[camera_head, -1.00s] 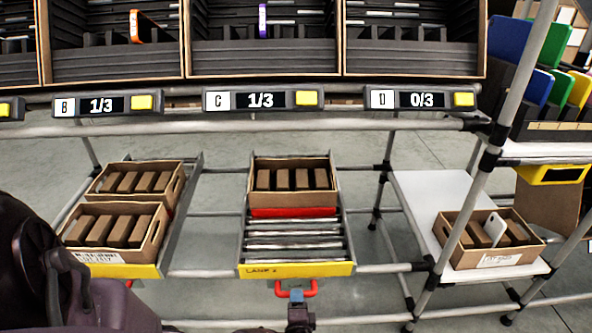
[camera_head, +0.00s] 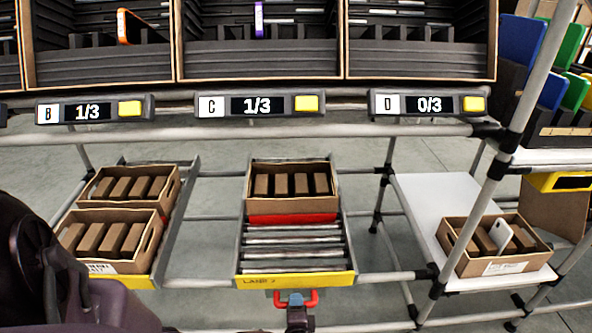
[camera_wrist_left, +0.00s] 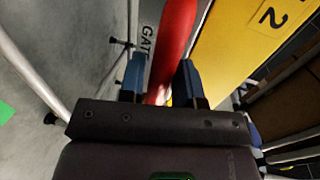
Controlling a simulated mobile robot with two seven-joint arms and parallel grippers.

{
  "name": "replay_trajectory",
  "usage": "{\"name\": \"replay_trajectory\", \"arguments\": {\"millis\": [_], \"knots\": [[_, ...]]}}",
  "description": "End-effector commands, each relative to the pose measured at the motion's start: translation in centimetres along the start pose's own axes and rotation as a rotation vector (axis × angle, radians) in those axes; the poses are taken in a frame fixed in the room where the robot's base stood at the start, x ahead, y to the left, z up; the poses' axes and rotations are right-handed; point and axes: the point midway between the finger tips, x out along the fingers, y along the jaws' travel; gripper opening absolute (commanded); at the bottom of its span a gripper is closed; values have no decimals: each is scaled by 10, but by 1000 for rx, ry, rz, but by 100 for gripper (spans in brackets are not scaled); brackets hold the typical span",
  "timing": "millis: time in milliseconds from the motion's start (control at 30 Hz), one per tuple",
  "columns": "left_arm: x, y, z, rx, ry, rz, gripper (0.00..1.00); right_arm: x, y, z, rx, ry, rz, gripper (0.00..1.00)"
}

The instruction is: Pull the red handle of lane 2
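The red handle of lane 2 (camera_head: 312,298) hangs below the yellow front strip marked as lane 2 (camera_head: 296,280) in the head view. My left gripper (camera_head: 296,298) is at the middle of this handle, coming from below. In the left wrist view, the blue fingers of my left gripper (camera_wrist_left: 160,75) stand apart. The red handle (camera_wrist_left: 174,40) runs lengthwise in the gap and partly behind the right finger. A sliver of floor shows beside the left finger, so the grip looks open. Contact cannot be told. My right gripper is not in view.
A brown carton (camera_head: 291,208) sits at the back of lane 2, behind a red bar (camera_head: 292,219) and bare rollers (camera_head: 292,249). Two cartons stand in the left lane (camera_head: 110,232). Another carton (camera_head: 466,267) is on the white shelf (camera_head: 432,200). Grey pipes frame the rack.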

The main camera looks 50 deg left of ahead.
Motion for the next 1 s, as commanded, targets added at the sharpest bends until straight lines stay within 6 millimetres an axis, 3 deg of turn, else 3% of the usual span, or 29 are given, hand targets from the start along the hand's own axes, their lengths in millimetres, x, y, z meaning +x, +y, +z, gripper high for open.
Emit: {"name": "replay_trajectory", "arguments": {"millis": [33,200,433,733,1000], "knots": [[0,0,0,0,0,0,23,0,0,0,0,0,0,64],[0,0,0,0,0,0,0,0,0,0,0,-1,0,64],[-4,2,0,0,1,1,0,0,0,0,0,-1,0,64],[-50,11,1,0,0,1,0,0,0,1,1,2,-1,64],[-54,12,0,0,0,1,0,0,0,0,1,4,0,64]]}}
